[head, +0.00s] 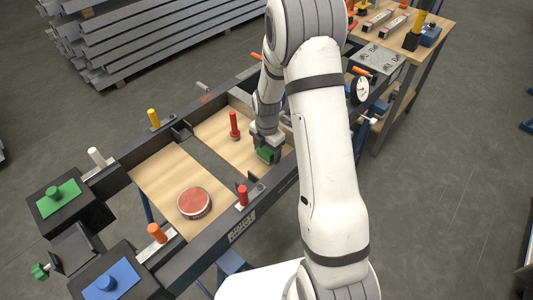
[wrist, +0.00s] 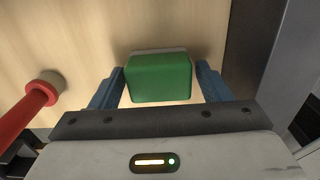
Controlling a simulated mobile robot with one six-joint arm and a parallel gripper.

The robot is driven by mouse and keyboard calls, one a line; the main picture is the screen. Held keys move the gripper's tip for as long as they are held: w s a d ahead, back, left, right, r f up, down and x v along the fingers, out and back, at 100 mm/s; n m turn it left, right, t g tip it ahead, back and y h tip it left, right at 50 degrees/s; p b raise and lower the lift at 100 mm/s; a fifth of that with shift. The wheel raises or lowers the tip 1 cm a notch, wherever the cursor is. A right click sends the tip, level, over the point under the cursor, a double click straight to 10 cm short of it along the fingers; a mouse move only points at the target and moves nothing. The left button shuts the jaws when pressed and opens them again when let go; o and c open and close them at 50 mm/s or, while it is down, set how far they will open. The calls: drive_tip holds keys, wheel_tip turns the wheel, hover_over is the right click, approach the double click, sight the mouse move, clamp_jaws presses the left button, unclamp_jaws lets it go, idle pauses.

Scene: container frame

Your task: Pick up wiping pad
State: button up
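The wiping pad (wrist: 159,78) is a green block with a grey layer at its far edge, seen in the wrist view on a light wooden board. It also shows in the head view as a small green block (head: 266,155) just under my gripper. My gripper (wrist: 159,72) has one blue finger on each side of the pad, with a narrow gap visible at each side. The fingers look open around it. In the head view my gripper (head: 266,143) points down over the right wooden board, and its fingers are partly hidden.
A red upright handle (wrist: 36,99) stands left of my gripper; it also shows in the head view (head: 234,125). A dark frame wall (wrist: 254,55) runs close on the right. A round red-topped disc (head: 194,203) lies on the left board. Colored knobs line the frame.

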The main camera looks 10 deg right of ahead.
sight(267, 149)
drive_tip(key=c, duration=0.8)
wheel_tip(267, 149, up, 10)
drive_tip(key=shift+r, duration=0.1)
